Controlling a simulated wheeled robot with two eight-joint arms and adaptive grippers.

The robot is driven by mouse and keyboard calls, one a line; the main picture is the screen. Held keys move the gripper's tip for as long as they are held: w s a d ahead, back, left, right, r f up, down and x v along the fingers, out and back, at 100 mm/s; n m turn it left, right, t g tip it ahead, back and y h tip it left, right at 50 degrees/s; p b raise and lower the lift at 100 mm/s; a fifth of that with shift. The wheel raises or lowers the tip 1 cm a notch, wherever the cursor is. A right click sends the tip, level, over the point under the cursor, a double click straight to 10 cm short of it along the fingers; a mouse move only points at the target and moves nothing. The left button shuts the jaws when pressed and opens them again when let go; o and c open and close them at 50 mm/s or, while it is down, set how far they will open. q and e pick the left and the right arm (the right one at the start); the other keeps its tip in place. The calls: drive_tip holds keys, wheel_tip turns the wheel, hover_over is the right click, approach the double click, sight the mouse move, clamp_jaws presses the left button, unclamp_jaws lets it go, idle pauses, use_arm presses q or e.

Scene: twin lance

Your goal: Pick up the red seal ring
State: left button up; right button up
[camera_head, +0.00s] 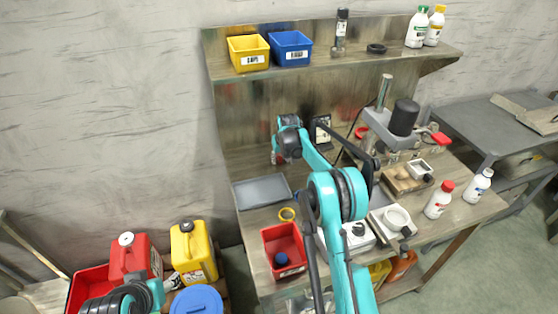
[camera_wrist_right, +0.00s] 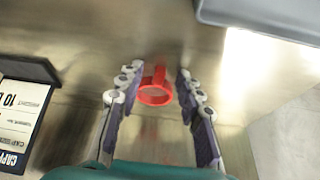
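The red seal ring (camera_wrist_right: 155,95) shows in the right wrist view, between and a little beyond the fingertips of my right gripper (camera_wrist_right: 157,80). A short red piece stands up at its far edge. The gripper is open, with clear gaps between both fingers and the ring. In the head view my right gripper (camera_head: 279,156) is low over the back of the workbench (camera_head: 240,160), near its back panel. I cannot make out the ring there; the gripper and arm cover that area. My left gripper is out of view.
A grey tray (camera_head: 262,191) lies near my right gripper; its edge shows in the wrist view (camera_wrist_right: 260,18). A dark-framed label (camera_wrist_right: 22,120) stands on the other side.

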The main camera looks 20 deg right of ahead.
drive_tip(key=c, duration=0.8)
